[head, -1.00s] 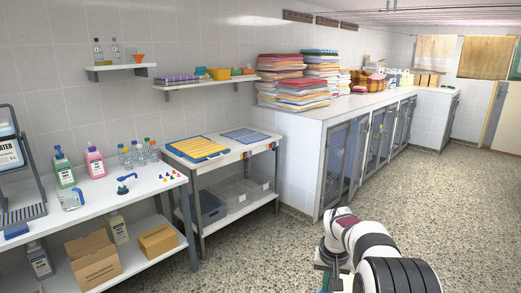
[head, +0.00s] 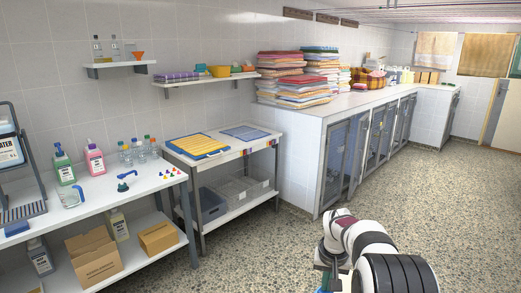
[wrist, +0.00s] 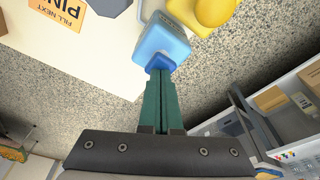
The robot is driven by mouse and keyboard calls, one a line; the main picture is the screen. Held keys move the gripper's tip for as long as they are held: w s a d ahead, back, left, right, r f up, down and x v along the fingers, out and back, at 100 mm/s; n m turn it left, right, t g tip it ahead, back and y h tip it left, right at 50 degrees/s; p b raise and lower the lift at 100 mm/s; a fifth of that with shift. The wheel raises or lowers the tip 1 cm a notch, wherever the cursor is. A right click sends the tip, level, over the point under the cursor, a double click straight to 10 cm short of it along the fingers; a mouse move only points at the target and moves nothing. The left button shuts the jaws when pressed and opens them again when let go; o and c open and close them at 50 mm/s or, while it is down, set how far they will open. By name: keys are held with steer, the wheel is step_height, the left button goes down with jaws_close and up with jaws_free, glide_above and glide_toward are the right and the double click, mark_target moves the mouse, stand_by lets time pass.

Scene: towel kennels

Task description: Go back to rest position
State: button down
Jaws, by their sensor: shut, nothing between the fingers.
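My gripper (wrist: 160,80) shows in the wrist view with its two green fingers together and nothing between them. A light-blue bottle (wrist: 162,40) with a darker blue cap appears just past the fingertips; I cannot tell whether they touch. In the head view my white and black arm is folded low at the bottom right, over the speckled floor. The gripper end there is mostly cut off by the bottom edge.
A white surface (wrist: 90,60) with a "PIN" label and a yellow item (wrist: 213,12) lie near the fingers in the wrist view. A shelved bench (head: 110,195), a trolley (head: 225,158) and a kennel counter (head: 320,115) line the wall. The floor (head: 440,210) to the right is clear.

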steer(key=shift+r, duration=0.95)
step_height(320, 180, up, 6)
steer(key=s+a+r+m+g+y, duration=0.1)
steer(key=s+a+r, duration=0.2)
steer(key=s, duration=0.7)
steer(key=s+a+r, duration=0.3)
steer(key=s+a, duration=0.1)
steer(key=s, duration=0.7)
steer(key=s+a+f, duration=0.1)
steer(key=s+f, duration=0.1)
steer(key=s, duration=0.6)
steer(key=s+a+f+m+g+y, duration=0.1)
steer(key=s+a+f, duration=0.1)
steer(key=s, duration=0.7)
steer(key=shift+s+a+f+m, duration=0.25)
steer(key=shift+s+f+m, duration=0.05)
steer(key=shift+f, duration=0.25)
